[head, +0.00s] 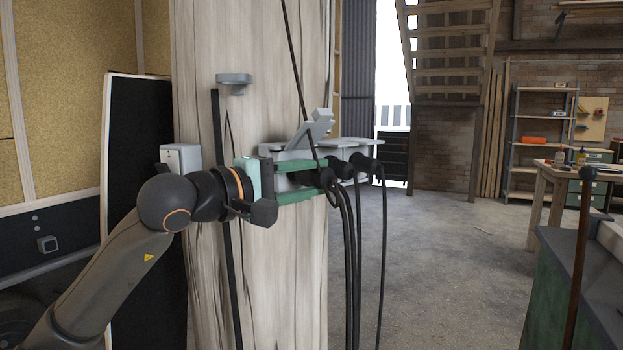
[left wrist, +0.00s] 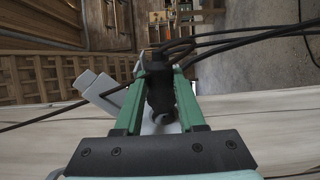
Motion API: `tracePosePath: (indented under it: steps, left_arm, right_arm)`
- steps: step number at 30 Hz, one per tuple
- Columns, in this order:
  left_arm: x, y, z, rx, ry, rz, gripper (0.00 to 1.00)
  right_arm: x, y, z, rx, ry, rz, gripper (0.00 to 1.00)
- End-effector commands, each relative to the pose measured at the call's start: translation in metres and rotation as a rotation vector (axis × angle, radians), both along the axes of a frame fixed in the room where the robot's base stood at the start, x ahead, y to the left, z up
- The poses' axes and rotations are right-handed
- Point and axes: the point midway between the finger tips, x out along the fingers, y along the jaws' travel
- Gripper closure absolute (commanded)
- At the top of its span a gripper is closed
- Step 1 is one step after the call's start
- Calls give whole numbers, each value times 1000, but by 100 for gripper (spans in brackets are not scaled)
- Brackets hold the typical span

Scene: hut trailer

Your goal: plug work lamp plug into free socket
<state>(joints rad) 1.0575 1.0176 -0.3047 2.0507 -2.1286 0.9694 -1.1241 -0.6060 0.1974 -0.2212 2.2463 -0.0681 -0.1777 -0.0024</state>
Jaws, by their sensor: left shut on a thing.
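A grey socket block (head: 340,147) is fixed to the pale wooden post, with one grey lid (head: 318,124) standing raised. Black plugs (head: 366,163) with hanging cables sit along the block's front right. My left gripper (head: 322,180) is in front of the block, its green fingers shut on a black plug (head: 312,178). In the left wrist view the held plug (left wrist: 160,95) lies between the two fingers (left wrist: 157,80), and the raised lid (left wrist: 108,98) is left of them. The free socket's opening is hidden, and I cannot tell whether the held plug touches it. My right gripper is not in view.
The wooden post (head: 250,60) stands close behind my left gripper. A small grey bracket (head: 234,80) and a grey box (head: 181,157) are on or beside it. Several black cables (head: 356,260) hang below the plugs. Open concrete floor (head: 440,260) lies to the right.

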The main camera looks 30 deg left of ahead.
Motion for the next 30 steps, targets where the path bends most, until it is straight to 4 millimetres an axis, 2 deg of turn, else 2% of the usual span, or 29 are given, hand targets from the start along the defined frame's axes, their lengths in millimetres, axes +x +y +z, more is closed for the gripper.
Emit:
tracePosePath:
  steps: [30]
  left_arm:
    - [6,16,1,0,-1,1,100]
  right_arm:
    - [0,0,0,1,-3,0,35]
